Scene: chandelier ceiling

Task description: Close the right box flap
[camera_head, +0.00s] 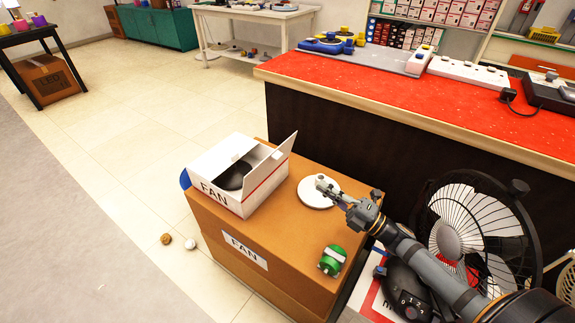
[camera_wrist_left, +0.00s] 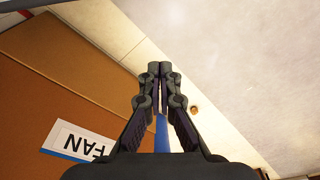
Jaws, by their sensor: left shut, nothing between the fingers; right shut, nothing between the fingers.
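The white box (camera_head: 232,203) labelled FAN stands on a large brown carton. Its right flap (camera_head: 272,172) stands up and leans outward to the right. A dark round object (camera_head: 233,177) shows inside the box opening. My right gripper (camera_head: 322,184) is shut and empty, to the right of the flap and apart from it, over a white disc (camera_head: 318,199). My left gripper (camera_wrist_left: 160,72) is shut and empty in the left wrist view, beside the brown carton as seen there. It does not show in the head view.
The brown carton (camera_head: 291,246) also has a FAN label. A red-topped counter (camera_head: 420,95) runs behind, and a black fan (camera_head: 480,225) stands at the right. Open tiled floor (camera_head: 120,140) lies to the left.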

